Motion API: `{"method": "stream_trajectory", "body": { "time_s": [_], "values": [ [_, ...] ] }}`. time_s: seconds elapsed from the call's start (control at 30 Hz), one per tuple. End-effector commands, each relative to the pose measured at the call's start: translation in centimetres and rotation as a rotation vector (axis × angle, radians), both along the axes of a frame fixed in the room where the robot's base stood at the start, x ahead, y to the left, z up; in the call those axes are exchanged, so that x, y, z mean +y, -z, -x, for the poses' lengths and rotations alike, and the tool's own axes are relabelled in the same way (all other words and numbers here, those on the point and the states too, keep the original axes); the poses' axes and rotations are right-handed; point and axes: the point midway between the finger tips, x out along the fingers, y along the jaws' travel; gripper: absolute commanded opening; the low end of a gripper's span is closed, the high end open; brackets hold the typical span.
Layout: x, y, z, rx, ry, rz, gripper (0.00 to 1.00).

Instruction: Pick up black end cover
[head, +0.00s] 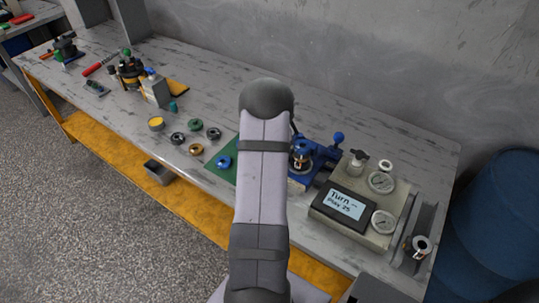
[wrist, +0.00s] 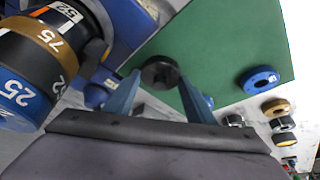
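A round black part (wrist: 160,72), which looks like the black end cover, is in the wrist view against the green mat's near edge. My gripper (wrist: 160,80) has its two blue-grey fingers one on each side of it. The fingertips are very close to the part's rim, and I cannot tell whether they touch it or whether it rests on the mat. In the head view, my arm hides the gripper and this part.
A blue ring (head: 224,161) lies on the green mat (head: 217,174), with several other rings to its left. A blue vise (head: 318,158) holds a motor part on the right. A gauge box with a screen (head: 343,204) stands farther right. A numbered stack (wrist: 45,60) is close by.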

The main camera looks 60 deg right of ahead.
Motion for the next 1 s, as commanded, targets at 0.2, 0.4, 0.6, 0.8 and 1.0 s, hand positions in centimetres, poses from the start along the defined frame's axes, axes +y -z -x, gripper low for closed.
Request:
{"method": "stream_trajectory", "body": {
  "time_s": [0.2, 0.4, 0.6, 0.8, 1.0],
  "values": [
    [-0.1, -0.1, -0.1, -0.002, 0.0, 0.002, 0.18],
    [-0.1, -0.4, -0.1, -0.002, -0.001, 0.003, 0.18],
    [-0.2, -2.3, -0.1, -0.004, -0.001, 0.007, 0.18],
    [-0.2, -5.7, -0.1, -0.004, -0.001, 0.008, 0.18],
    [-0.1, -8.6, -0.1, -0.003, -0.001, 0.006, 0.18]
  ]
}}
